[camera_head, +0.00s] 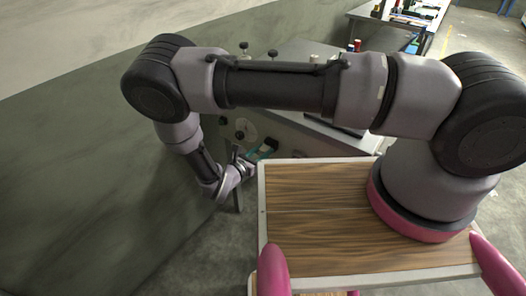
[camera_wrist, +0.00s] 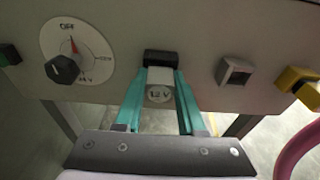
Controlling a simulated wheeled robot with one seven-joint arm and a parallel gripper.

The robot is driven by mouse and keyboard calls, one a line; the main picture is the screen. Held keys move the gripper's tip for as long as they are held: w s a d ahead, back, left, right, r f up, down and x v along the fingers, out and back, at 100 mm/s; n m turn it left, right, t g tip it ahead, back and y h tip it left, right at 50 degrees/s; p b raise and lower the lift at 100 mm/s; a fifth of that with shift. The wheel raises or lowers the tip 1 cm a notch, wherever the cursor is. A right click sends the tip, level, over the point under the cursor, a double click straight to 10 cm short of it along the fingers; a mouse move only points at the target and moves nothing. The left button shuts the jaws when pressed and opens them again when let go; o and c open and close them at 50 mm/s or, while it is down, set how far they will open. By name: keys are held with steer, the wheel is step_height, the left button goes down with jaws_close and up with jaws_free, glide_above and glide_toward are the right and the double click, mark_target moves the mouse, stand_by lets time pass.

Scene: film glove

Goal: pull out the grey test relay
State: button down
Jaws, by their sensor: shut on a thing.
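In the wrist view, my gripper (camera_wrist: 160,80) has its two teal fingers closed on either side of a small light grey block, which I take as the grey test relay (camera_wrist: 159,76). The block is at the panel's lower middle, just below a black piece (camera_wrist: 161,57) that may be its socket. How deep it sits cannot be told. Small lettering that seems to read as a voltage shows between the fingers. In the head view, my gripper (camera_head: 265,150) is at the panel's front, and the relay is too small to make out.
The panel (camera_wrist: 200,40) carries a dial with a black knob (camera_wrist: 62,69) at left, a grey square socket (camera_wrist: 235,73) to the right, and a yellow part (camera_wrist: 297,81) at far right. A sloping green wall (camera_head: 70,180) stands left of my arm.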

mark_target(261, 154)
steer(key=shift+a, duration=0.1)
stand_by(0.5)
steer(key=shift+f+v, duration=0.2)
steer(key=shift+v, duration=1)
steer(key=shift+f+v, duration=0.15)
steer(key=shift+v, duration=1.05)
steer(key=shift+s, duration=0.15)
steer(key=v, duration=0.2)
steer(key=shift+s+a+f, duration=0.15)
steer(key=shift+s+a, duration=0.15)
steer(key=shift+s, duration=0.05)
